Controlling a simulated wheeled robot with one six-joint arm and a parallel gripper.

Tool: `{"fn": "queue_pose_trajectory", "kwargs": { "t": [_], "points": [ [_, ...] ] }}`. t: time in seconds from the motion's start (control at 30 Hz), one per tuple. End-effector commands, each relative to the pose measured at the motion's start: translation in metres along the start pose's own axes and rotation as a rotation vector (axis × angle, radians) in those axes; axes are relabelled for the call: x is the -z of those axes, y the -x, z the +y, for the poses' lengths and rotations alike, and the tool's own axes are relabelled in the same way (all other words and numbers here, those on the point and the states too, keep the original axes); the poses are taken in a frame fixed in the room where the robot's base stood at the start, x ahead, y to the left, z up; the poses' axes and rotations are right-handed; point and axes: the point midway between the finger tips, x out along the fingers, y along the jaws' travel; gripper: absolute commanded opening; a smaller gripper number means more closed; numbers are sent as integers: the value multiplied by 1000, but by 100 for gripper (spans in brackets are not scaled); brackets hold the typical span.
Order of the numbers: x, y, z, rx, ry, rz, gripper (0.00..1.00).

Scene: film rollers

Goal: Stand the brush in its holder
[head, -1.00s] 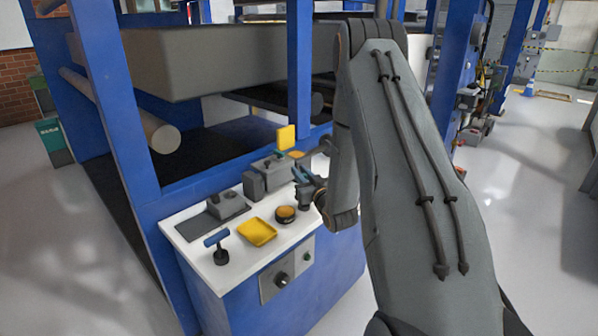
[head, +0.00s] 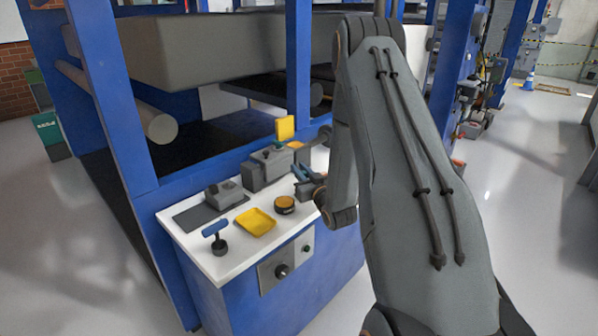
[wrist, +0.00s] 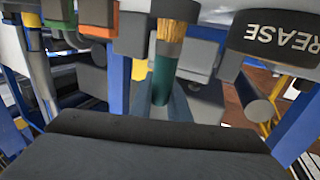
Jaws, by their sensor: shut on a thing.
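My gripper (head: 305,182) is at the right end of the white worktop, just right of the round tin, and is partly covered by my own arm. In the wrist view, where the worktop lies toward the top, the brush shows its green handle (wrist: 162,82) and golden part (wrist: 171,38). My gripper is shut on the handle, with the golden part toward the worktop. Grey parts stand on either side of the brush. I cannot make out the holder clearly, nor whether the brush touches it.
The tin (head: 284,205), labelled grease in the wrist view (wrist: 284,38), stands close by. A yellow tray (head: 255,222), a blue-handled tool (head: 216,234), a grey device (head: 224,194) and a grey box (head: 270,160) share the worktop (head: 215,262). Blue posts rise behind.

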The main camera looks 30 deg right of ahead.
Motion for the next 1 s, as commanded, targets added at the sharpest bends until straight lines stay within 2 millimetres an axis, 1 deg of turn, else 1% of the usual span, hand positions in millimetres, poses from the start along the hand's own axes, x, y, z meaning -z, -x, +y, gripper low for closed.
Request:
{"fn": "queue_pose_trajectory", "kwargs": {
  "t": [0.87, 0.9, 0.97, 1.0],
  "points": [
    [-3, -1, 0, 0, 0, 0, 0],
    [-3, -1, 0, 0, 0, 0, 21],
    [-3, -1, 0, 0, 0, 0, 31],
    [-3, -1, 0, 0, 0, 0, 38]
  ]
}}
